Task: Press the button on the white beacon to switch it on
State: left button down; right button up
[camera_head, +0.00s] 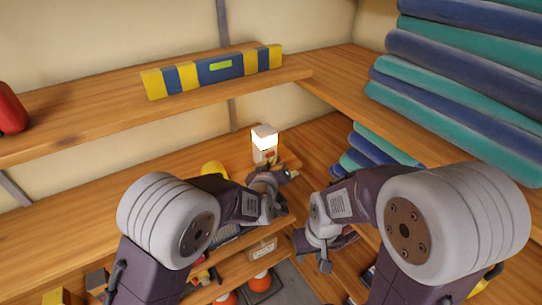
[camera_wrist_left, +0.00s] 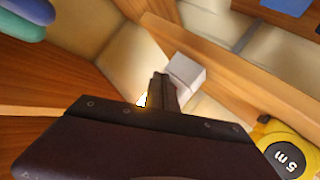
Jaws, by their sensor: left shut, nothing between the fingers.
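The white beacon (camera_head: 265,155) stands on the middle shelf near the back corner, and its upper part glows bright. A small reddish patch shows low on its front, partly behind my left gripper. My left gripper (camera_head: 291,174) is shut and empty, just in front of the beacon's lower part; I cannot tell whether it touches. In the left wrist view the shut fingers (camera_wrist_left: 160,88) overlap the beacon (camera_wrist_left: 187,72), with a bright glowing spot beside them. My right gripper (camera_head: 318,252) hangs lower right, away from the beacon; its opening is unclear.
A yellow tape measure (camera_wrist_left: 284,152) lies left of the beacon. Folded blue and teal cloths (camera_head: 450,80) fill the right shelves. A red object (camera_head: 10,110) sits at upper left.

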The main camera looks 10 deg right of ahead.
pick_arm(q)
jog(key=s+d, duration=0.2)
jog(key=s, duration=0.4)
dwell(0.3)
jog(key=shift+w, duration=0.15)
jog(key=s+a+f+g+y+b, duration=0.3)
jog(key=a+f+g+b, duration=0.4)
jog(key=a+f, duration=0.95)
jog(key=s+a+f+g+y+b, duration=0.1)
jog(key=s+a+f+g+b, duration=0.1)
jog(key=s+a, duration=0.6)
jog(key=s+a+f+g+y+b, duration=0.1)
jog(key=s+a+f+g+b, duration=0.2)
jog(key=s+a, duration=0.6)
notch_tip(320, 180, down, 2)
jog(key=shift+a+f+m+y+b, duration=0.1)
jog(key=shift+a+m+y+b, duration=0.05)
jog(key=shift+m+y+b, duration=0.2)
